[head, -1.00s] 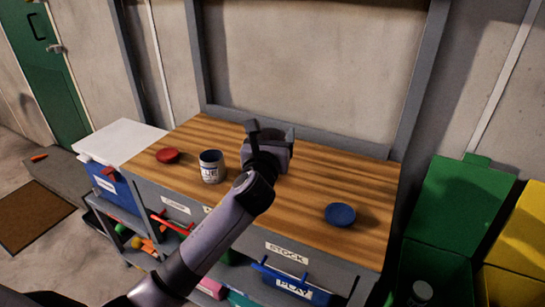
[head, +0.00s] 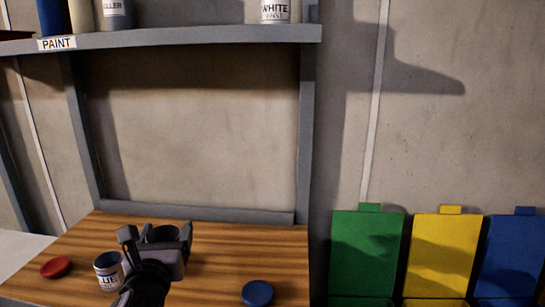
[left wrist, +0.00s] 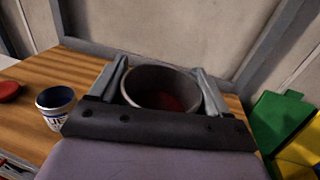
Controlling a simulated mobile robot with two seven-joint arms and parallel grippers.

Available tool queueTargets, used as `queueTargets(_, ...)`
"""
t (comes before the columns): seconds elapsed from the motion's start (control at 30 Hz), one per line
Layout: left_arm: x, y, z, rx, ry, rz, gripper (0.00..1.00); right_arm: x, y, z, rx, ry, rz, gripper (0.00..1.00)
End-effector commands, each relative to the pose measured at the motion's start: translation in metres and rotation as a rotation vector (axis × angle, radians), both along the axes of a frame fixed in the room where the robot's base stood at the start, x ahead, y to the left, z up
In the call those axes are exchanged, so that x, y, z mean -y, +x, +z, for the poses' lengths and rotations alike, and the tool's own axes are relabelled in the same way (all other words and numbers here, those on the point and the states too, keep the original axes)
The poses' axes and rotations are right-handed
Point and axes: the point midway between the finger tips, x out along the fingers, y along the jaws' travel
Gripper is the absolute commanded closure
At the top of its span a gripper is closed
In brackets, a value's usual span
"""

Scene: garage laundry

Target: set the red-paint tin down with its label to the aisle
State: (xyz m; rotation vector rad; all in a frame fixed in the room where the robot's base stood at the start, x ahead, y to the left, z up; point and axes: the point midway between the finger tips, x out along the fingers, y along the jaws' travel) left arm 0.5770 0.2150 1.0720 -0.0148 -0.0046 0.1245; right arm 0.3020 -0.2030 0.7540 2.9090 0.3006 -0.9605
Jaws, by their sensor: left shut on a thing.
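My left gripper (head: 156,236) is shut on an open tin (head: 164,233) over the workbench. In the left wrist view the tin (left wrist: 163,88) sits between the two fingers, with dark red inside it. Its label side is hidden by the gripper. I cannot tell whether its base touches the bench top (head: 215,260). A tin labelled blue (head: 108,272) stands upright on the bench, left of the gripper. My right gripper is not in view.
A red lid (head: 56,267) lies at the left of the bench and a blue lid (head: 257,293) at the right. Above is a shelf (head: 200,37) labelled PAINT with several tins. Green (head: 366,250), yellow (head: 444,255) and blue (head: 512,258) bins stand at the right.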

Motion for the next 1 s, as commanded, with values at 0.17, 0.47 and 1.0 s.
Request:
queueTargets(0.17, 0.002, -0.038, -0.034, -0.002, -0.006, -0.035, 0.59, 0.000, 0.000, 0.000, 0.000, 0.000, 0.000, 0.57)
queueTargets(0.47, 0.002, -0.103, -0.071, -0.001, -0.003, -0.086, 0.59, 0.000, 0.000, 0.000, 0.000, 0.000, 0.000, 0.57)
queueTargets(1.0, 0.002, -0.153, -0.085, -0.003, 0.021, -0.130, 0.59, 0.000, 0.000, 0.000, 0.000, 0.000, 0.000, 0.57)
